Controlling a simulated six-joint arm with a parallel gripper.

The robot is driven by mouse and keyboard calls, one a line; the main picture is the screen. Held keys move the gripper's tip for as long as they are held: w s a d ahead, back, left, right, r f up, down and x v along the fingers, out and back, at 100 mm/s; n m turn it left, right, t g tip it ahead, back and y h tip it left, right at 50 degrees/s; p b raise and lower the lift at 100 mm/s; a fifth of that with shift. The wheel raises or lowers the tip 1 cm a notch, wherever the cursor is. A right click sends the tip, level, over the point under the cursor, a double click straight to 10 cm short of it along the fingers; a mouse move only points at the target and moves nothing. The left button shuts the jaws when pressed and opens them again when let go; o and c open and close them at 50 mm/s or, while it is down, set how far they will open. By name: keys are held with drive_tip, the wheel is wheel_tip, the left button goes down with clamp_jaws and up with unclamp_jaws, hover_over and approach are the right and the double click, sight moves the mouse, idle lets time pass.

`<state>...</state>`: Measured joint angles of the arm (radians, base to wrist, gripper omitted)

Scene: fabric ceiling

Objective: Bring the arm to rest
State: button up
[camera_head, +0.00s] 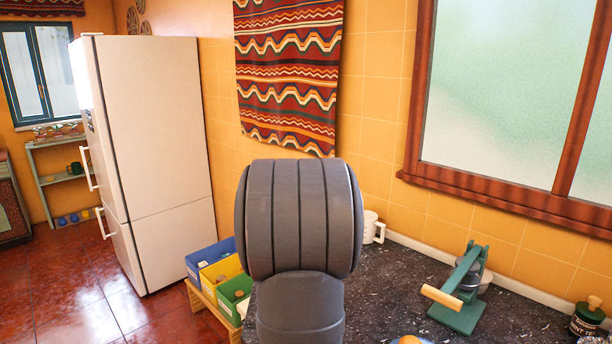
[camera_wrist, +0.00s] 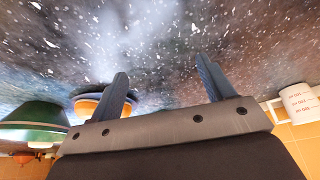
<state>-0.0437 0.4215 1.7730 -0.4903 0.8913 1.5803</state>
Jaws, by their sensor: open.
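My gripper (camera_wrist: 162,66) shows in the wrist view with its two blue-grey fingers spread apart and nothing between them. Dark speckled countertop (camera_wrist: 160,40) fills the picture beyond the fingers. In the head view my grey arm stands large in the middle, and my gripper is hidden.
The head view shows a green press (camera_head: 462,311), a dark jar (camera_head: 586,320), bins (camera_head: 210,257) and a fridge (camera_head: 155,130).

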wheel_tip(320, 180, down, 4)
drive_tip(key=shift+r, duration=0.2)
drive_tip(key=v, duration=0.5)
drive_tip(key=shift+s+a+r, duration=0.2)
drive_tip(key=shift+s+r, duration=0.05)
drive_tip(key=shift+r, duration=0.05)
drive_tip(key=shift+w+d+f, duration=0.1)
drive_tip(key=shift+d+f, duration=0.15)
drive_tip(key=shift+f, duration=0.2)
drive_tip(key=x, duration=0.4)
drive_tip(key=shift+w+d+f, duration=0.1)
drive_tip(key=shift+w, duration=0.1)
wheel_tip(320, 180, up, 4)
drive_tip(key=shift+d+f, duration=0.15)
drive_tip(key=s+d+r, duration=0.6)
drive_tip(key=d, duration=0.1)
drive_tip(key=shift+d, duration=0.4)
